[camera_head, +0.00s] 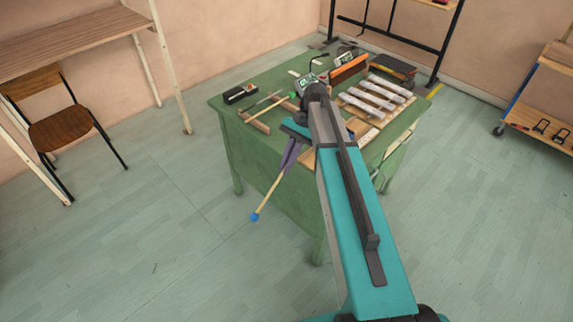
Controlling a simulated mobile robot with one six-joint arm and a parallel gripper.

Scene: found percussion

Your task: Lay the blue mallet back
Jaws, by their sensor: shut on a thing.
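The blue mallet shows in the head view with its blue head (255,217) at the lower end of a thin wooden handle (268,195). It hangs tilted, head down and to the left, in front of the green table (272,178) and clear of its top. My gripper (288,158) has purple-grey fingers shut on the upper part of the handle; the grip itself is small in view. Another mallet (278,104) with a light green end lies on the table's left part, over a wooden block (257,124). My arm hides the table's middle.
Metal bars on a wooden frame (377,95), an orange-brown block (348,68), a device with a display (305,84) and a black case (240,93) crowd the table. A chair (66,129) stands left. The floor before the table is clear.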

